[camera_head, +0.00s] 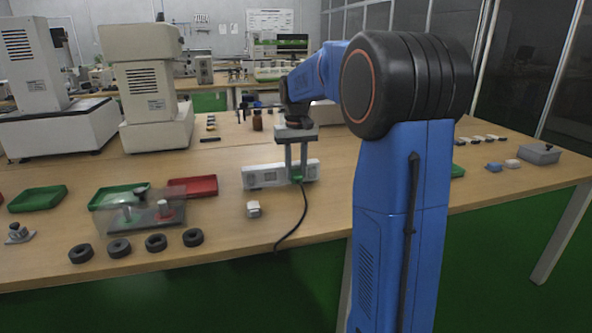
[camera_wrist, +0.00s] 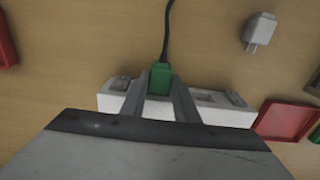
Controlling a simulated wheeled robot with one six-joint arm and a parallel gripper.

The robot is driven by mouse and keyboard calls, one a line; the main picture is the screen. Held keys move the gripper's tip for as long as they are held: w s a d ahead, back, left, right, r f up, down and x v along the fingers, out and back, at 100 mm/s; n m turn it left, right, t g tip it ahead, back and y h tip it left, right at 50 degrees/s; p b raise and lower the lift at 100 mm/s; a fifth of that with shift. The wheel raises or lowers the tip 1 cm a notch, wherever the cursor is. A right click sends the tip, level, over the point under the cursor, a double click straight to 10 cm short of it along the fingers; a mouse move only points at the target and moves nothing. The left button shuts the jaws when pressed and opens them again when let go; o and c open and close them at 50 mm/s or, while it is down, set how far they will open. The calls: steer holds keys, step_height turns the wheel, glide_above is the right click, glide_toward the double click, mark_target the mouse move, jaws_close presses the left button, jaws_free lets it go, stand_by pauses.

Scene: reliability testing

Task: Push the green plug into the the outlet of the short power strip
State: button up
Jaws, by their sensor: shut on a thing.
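The green plug (camera_head: 297,179) is between the fingers of my gripper (camera_head: 297,177), which is shut on it. The plug also shows in the wrist view (camera_wrist: 160,79), with its black cord (camera_head: 303,217) running off over the table's front edge. The short white power strip (camera_head: 268,175) lies on the table directly under the gripper. The plug is over or against the middle of the strip. My fingers hide the outlet there, so I cannot tell whether the plug's prongs are in it.
A white adapter (camera_head: 253,209) lies in front of the strip. Red (camera_head: 196,186) and green (camera_head: 38,198) trays, a clear box (camera_head: 140,212) and several black rings (camera_head: 119,248) are at left. Small parts and a grey box (camera_head: 539,153) are at right.

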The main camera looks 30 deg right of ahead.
steer(key=shift+w+d, duration=0.15)
steer(key=shift+w, duration=0.25)
stand_by(0.5)
steer(key=o, duration=1.2)
step_height(320, 180, up, 18)
steer(key=shift+f, duration=0.25)
